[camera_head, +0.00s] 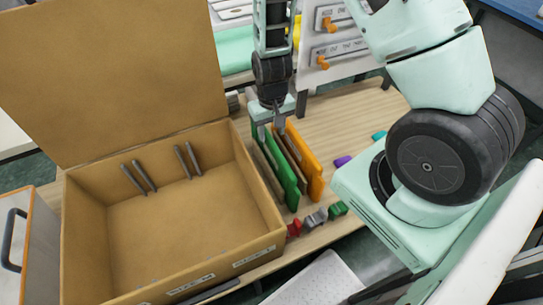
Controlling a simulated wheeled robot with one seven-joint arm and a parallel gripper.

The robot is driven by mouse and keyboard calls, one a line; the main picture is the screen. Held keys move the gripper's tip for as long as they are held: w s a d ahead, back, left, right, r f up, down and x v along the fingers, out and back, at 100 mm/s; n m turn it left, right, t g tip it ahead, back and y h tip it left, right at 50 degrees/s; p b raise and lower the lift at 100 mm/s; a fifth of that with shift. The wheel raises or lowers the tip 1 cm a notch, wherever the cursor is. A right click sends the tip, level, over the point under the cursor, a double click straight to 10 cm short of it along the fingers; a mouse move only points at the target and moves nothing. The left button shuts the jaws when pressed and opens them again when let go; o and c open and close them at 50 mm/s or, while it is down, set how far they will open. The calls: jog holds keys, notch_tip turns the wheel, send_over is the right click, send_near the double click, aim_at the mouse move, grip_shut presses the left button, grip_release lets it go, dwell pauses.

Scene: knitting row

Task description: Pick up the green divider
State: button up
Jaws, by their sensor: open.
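A green divider (283,172) stands upright on the wooden table, right of the cardboard box. An orange divider (308,168) stands just to its right, with a brown panel (291,150) between the two and another brown panel (268,172) on the left. My gripper (270,130) points down over the row with its fingers apart. The fingers are around or just above the upper far end of the green divider; whether they touch it I cannot tell. The hand hides part of the row's far end.
The open cardboard box (150,225) has a raised lid (110,75) and dark pegs inside. Small red (294,228), grey (315,219) and green (338,209) pieces lie in front of the row. A white panel with orange hooks (338,40) stands behind.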

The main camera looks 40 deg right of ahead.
aim_at(272, 142)
jog(key=shift+f+p, duration=1.1)
jog(key=shift+f, duration=2.95)
grip_shut()
